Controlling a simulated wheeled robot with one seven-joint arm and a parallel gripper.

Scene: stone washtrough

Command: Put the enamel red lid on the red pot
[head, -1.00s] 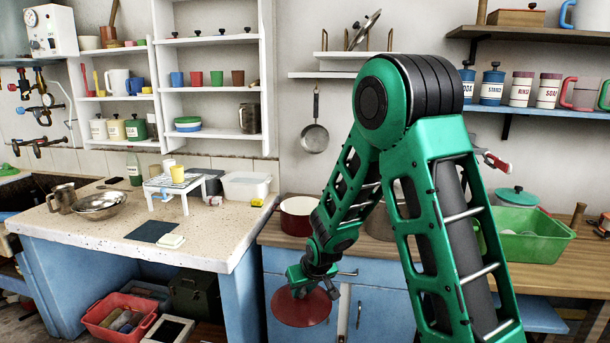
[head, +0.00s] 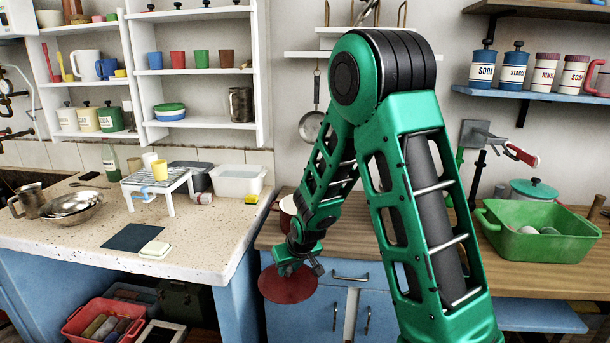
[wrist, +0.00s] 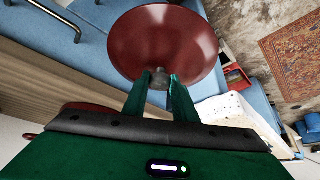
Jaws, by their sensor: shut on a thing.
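The red enamel lid (head: 287,287) hangs in front of the blue cabinet, below the counter edge. My gripper (head: 300,266) is shut on its knob. In the wrist view the lid (wrist: 165,40) spreads beyond my fingertips (wrist: 157,80), with its dark knob between them. The red pot (head: 288,205) stands on the wooden counter behind my forearm, which hides most of it. Its dark red side (wrist: 90,107) partly shows in the wrist view, above the gripper body. The lid is apart from the pot.
The wooden counter (head: 520,275) carries a green tub (head: 530,240) and a green-lidded pot (head: 533,190) at right. A stone worktop (head: 205,255) with a small white stand (head: 160,182) is at left. Blue cabinet doors (head: 380,315) lie below the counter.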

